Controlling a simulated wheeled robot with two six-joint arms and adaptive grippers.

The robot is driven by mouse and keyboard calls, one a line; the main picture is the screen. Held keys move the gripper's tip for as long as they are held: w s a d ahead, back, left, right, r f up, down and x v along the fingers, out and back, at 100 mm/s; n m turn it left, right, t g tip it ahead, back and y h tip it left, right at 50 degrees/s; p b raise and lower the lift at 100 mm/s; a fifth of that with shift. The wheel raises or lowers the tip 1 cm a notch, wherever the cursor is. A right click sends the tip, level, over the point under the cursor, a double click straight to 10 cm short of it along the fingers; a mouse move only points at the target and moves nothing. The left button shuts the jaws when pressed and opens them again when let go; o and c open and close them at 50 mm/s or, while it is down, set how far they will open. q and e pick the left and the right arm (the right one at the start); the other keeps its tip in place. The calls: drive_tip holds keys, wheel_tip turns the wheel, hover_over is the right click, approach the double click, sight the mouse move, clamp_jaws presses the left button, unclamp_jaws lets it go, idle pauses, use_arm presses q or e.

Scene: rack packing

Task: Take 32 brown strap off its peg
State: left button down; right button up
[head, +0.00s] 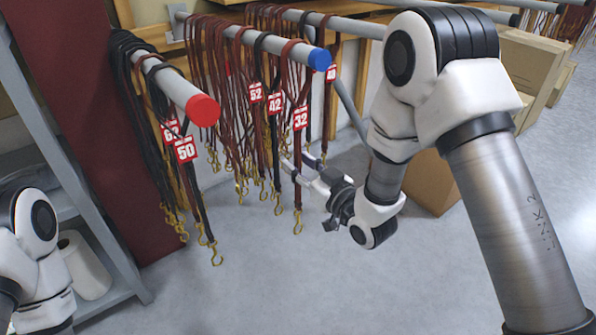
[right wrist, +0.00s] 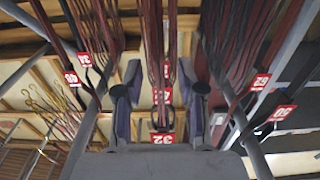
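The brown strap with the red 32 tag (head: 301,118) hangs at the front end of the peg with the blue cap (head: 319,59). Its lower part, with a gold clip, hangs below the tag. My right gripper (head: 298,163) is at the strap just below the tag, with its fingers apart. In the right wrist view the 32 tag (right wrist: 164,138) shows between the two open fingers (right wrist: 160,85), and straps hang behind them. Contact with the strap cannot be told. My left arm shows at the lower left; its gripper is out of view.
Straps tagged 52 (head: 255,92) and 42 (head: 275,103) hang close behind on the same peg. A red-capped peg (head: 202,110) with a 50 tag (head: 186,149) is to the left. A cardboard box (head: 430,182) stands behind my right arm. The floor in front is clear.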

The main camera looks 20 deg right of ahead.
drive_tip(key=shift+w+a, duration=0.15)
drive_tip(key=shift+w, duration=0.3)
clamp_jaws()
